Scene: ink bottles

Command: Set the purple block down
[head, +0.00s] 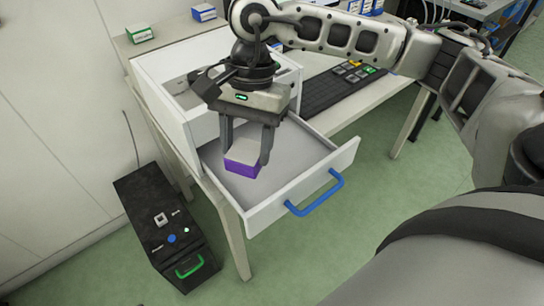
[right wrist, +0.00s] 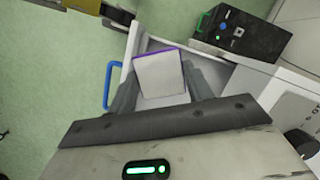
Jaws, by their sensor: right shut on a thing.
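The purple block (head: 241,168) has a pale top and purple sides. It is between the fingers of my right gripper (head: 246,155), which is shut on it. In the head view it appears over the open drawer (head: 290,170) with the blue handle (head: 316,194). I cannot tell whether the block touches the drawer floor. In the right wrist view the block (right wrist: 160,74) shows its pale face with a purple edge, between the two fingers (right wrist: 160,85). My left gripper is not in view.
A black box with a green handle (head: 165,235) stands on the floor at left. The white drawer cabinet (head: 170,105) sits on a desk with a dark keyboard (head: 330,90). Small boxes (head: 139,34) are at the back. The drawer floor around the block looks clear.

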